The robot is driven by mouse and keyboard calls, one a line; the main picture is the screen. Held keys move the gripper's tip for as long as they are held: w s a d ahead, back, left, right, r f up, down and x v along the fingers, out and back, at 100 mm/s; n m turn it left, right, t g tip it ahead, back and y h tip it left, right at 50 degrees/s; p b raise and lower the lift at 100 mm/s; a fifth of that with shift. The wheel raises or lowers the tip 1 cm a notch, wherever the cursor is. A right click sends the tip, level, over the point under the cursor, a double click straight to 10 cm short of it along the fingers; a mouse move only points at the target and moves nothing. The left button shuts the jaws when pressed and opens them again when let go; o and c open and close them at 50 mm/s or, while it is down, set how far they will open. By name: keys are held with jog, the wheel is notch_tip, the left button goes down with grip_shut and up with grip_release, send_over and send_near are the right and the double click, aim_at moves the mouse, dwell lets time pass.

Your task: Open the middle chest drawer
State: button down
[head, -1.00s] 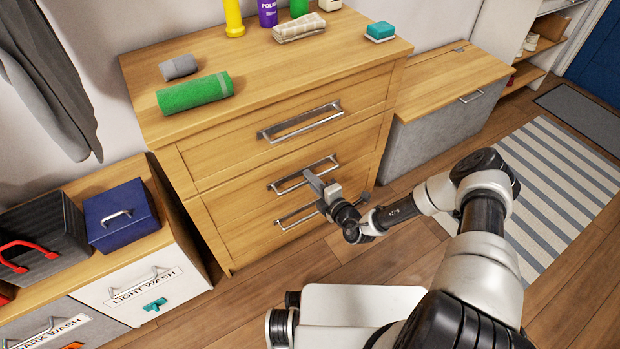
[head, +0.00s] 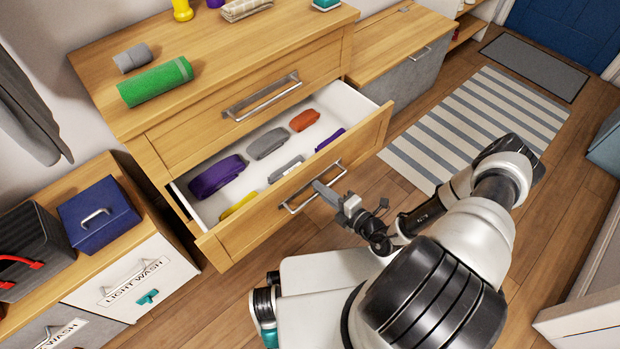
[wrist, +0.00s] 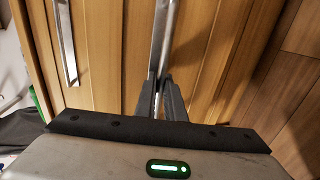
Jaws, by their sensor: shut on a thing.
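The wooden chest (head: 105,97) stands against the wall. Its middle drawer (head: 242,243) is pulled well out, and its white inside shows. Several rolled items lie in it, among them a purple one (head: 217,176), an orange one (head: 304,120) and grey ones. My gripper (head: 325,190) is shut on the middle drawer's bar handle (head: 298,205), near the handle's middle. In the wrist view the two fingers (wrist: 160,98) close around the metal bar (wrist: 162,40). The drawer above, with its own bar handle (head: 262,97), is shut. The lowest drawer is hidden behind the open one.
A green rolled towel (head: 156,82) and a grey roll (head: 132,57) lie on the chest top. A blue box (head: 98,215) and laundry bins (head: 132,280) stand at the left. A grey bench (head: 415,75) stands right of the chest.

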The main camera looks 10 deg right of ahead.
jog(key=shift+v, duration=0.9)
jog(key=shift+f, duration=0.15)
jog(key=c, duration=2.1)
grip_release()
